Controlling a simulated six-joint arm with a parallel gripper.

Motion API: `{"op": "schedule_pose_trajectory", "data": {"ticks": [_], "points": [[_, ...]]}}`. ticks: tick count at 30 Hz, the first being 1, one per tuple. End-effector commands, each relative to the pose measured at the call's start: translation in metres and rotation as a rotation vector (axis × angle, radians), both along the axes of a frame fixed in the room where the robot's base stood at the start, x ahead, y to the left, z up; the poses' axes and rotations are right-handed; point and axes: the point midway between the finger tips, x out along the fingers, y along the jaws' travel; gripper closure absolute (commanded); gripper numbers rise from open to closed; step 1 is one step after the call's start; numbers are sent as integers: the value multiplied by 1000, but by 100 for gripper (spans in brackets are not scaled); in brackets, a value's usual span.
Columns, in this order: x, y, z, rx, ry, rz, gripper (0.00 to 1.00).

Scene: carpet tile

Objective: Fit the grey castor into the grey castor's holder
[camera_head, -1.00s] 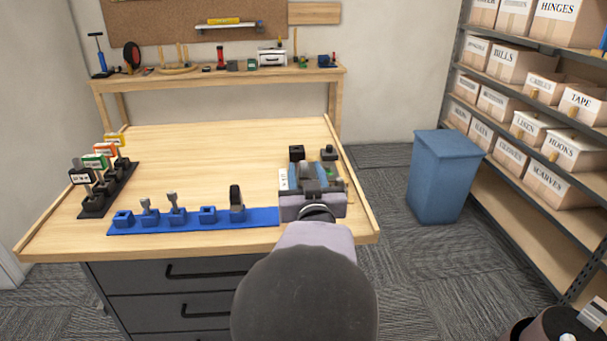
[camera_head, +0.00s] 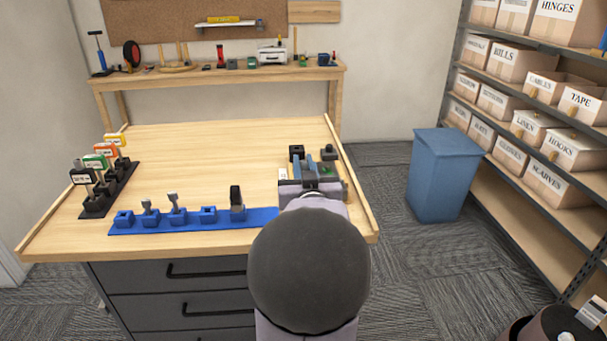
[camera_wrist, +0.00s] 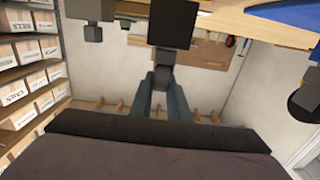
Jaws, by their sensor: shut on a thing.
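My gripper (camera_head: 319,168) is over the right side of the workbench, partly hidden by my arm. In the wrist view, which is upside down, its two blue-grey fingers (camera_wrist: 165,88) are closed around a small grey piece, the grey castor (camera_wrist: 164,57). A similar black block stands left of the fingers in the head view (camera_head: 297,152). I cannot tell for certain which block is the grey castor's holder.
A dark grey block with a knob (camera_head: 328,153) stands right of the black block. A blue strip (camera_head: 190,226) with several blue holders runs left of my gripper. A black labelled rack (camera_head: 108,195) is at the left edge. The bench's middle is clear.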

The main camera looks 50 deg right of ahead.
Motion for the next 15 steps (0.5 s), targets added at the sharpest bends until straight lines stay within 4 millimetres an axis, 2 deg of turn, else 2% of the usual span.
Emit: {"op": "schedule_pose_trajectory", "data": {"ticks": [8, 15], "points": [[0, 0, 9, -4, -4, 1, 100], [0, 0, 44, -7, -4, 1, 100]]}}
